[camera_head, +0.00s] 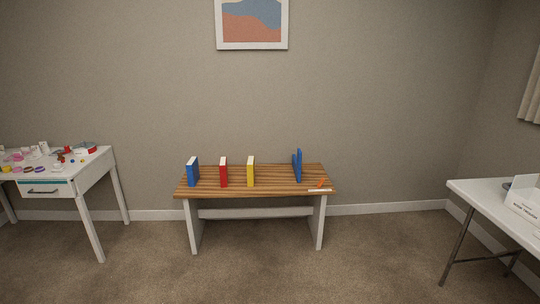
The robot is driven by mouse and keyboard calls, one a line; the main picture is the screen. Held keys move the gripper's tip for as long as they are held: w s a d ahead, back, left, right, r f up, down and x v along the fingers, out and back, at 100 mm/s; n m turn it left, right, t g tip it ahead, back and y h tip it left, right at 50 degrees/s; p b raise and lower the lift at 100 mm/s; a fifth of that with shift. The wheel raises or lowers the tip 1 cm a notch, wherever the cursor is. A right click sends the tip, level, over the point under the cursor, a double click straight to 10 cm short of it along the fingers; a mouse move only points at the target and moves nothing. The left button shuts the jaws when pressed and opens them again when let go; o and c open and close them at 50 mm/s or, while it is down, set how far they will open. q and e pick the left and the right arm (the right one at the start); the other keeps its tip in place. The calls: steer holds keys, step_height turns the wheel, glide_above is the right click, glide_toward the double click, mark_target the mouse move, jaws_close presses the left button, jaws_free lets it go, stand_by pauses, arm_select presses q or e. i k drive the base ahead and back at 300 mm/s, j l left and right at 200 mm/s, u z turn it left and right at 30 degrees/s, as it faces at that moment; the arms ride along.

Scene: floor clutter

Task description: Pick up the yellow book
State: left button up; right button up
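The yellow book (250,171) stands upright on the slatted wooden bench (255,193) by the far wall, near the middle of its top. Its pale page edge shows on one side. A red book (223,172) stands upright a little to its left, with a gap between them. A blue book (192,171) stands farther left, near the bench's left end. Neither of my grippers shows in the head view.
A blue bookend-like object (297,166) and a small orange item (319,184) are on the bench's right part. A cluttered white desk (91,167) stands at left, a white folding table (481,196) at right. Carpet before the bench is clear.

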mark_target(251, 160)
steer(key=i, duration=2.7)
